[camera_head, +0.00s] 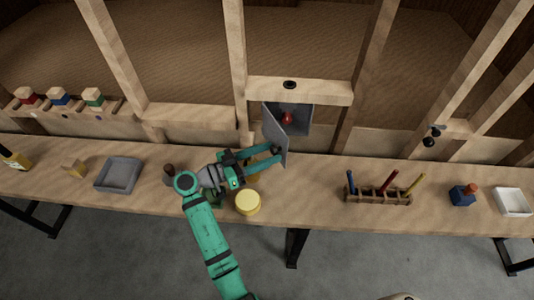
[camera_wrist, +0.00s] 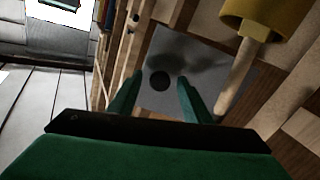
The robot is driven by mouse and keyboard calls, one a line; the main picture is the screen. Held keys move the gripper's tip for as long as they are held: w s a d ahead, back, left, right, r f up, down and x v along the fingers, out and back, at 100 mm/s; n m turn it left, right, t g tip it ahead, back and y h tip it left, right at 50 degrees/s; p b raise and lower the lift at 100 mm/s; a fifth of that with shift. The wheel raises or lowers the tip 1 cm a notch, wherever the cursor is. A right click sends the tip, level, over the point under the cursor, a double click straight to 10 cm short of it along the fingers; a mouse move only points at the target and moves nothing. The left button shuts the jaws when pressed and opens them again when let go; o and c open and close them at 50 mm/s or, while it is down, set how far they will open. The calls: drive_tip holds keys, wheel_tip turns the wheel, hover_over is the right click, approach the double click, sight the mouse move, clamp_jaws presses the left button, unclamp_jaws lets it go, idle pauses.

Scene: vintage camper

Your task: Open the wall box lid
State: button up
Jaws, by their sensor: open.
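The wall box (camera_head: 300,126) is a grey box set in the timber wall frame. Its flat grey lid (camera_head: 274,128) stands out from the wall at an angle, so the box's inside shows, with a small red object (camera_head: 287,118) in it. My gripper (camera_head: 279,154) is open, its two green fingers pointing at the lid from the left, over the bench. In the wrist view the lid (camera_wrist: 190,52) lies beyond my parted fingers (camera_wrist: 157,90), with a dark round spot (camera_wrist: 160,81) between them. I cannot tell whether the fingers touch the lid.
A yellow round thing (camera_head: 247,202) stands on the bench (camera_head: 315,190) below my gripper. A tool rack (camera_head: 378,197), a blue block (camera_head: 462,195) and a white tray (camera_head: 513,202) are right. A grey tray (camera_head: 118,175) is left. A yellow-headed wooden handle (camera_wrist: 236,82) shows in the wrist view.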

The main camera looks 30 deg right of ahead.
drive_tip(key=w+a, duration=0.1)
drive_tip(key=a, duration=0.9)
drive_tip(key=shift+a, duration=0.3)
drive_tip(key=shift+w, duration=0.1)
